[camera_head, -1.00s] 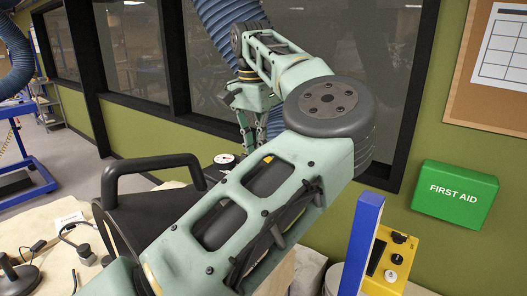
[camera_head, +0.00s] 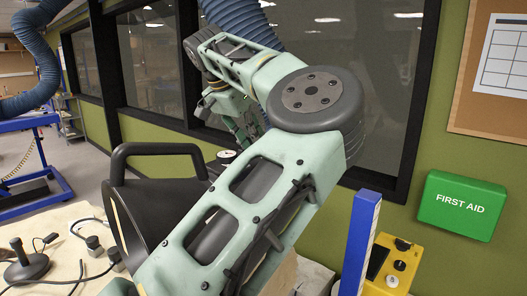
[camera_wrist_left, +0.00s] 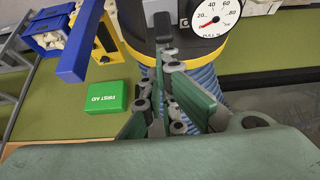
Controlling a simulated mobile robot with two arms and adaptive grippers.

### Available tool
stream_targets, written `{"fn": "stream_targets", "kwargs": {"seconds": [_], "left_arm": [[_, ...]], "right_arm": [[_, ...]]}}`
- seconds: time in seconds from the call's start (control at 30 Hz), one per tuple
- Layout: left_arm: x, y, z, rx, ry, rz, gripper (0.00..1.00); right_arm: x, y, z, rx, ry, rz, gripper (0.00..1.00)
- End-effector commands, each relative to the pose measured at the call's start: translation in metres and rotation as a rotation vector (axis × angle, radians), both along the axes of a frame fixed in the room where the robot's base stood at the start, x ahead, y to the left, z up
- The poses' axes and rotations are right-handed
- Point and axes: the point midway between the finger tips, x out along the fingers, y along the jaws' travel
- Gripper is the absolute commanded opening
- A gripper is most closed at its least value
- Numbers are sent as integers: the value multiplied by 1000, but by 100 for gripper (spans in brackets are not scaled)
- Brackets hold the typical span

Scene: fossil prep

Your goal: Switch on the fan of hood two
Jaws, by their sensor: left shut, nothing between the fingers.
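A black hood (camera_head: 150,205) with a bar handle (camera_head: 155,149) stands at left centre in the head view, partly hidden by my left arm. A round white gauge (camera_head: 227,156) sits beside it. The wrist view shows the gauge (camera_wrist_left: 214,18) close up on a dark body with a yellow band (camera_wrist_left: 232,59), above blue hose. No hood number is readable, and I cannot single out the fan switch. My left gripper (camera_head: 243,135) is shut and empty beyond the hood handle. In the wrist view, its fingertips (camera_wrist_left: 168,58) overlap the dark body; contact is unclear. My right gripper is out of view.
A blue post (camera_head: 361,240) and yellow box (camera_head: 390,266) stand at lower right. A green first aid box (camera_head: 459,205) hangs on the wall. Cables and a black stand (camera_head: 27,262) lie on the left table. Blue hose (camera_head: 42,70) hangs at left.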

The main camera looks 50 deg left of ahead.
Motion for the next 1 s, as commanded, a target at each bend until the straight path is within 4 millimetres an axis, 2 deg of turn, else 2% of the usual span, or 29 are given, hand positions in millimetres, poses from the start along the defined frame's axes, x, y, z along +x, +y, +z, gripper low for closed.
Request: {"fn": "stream_targets", "kwargs": {"seconds": [0.07,0.23,0.5,1.0], "left_arm": [[-3,0,-1,4,-63,4,0],[-6,0,1,8,-56,0,0],[-6,0,6,8,-65,-1,0],[-6,0,22,7,-65,0,0]], "right_arm": [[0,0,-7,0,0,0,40],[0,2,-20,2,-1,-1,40],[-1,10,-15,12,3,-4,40],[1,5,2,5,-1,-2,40]]}}
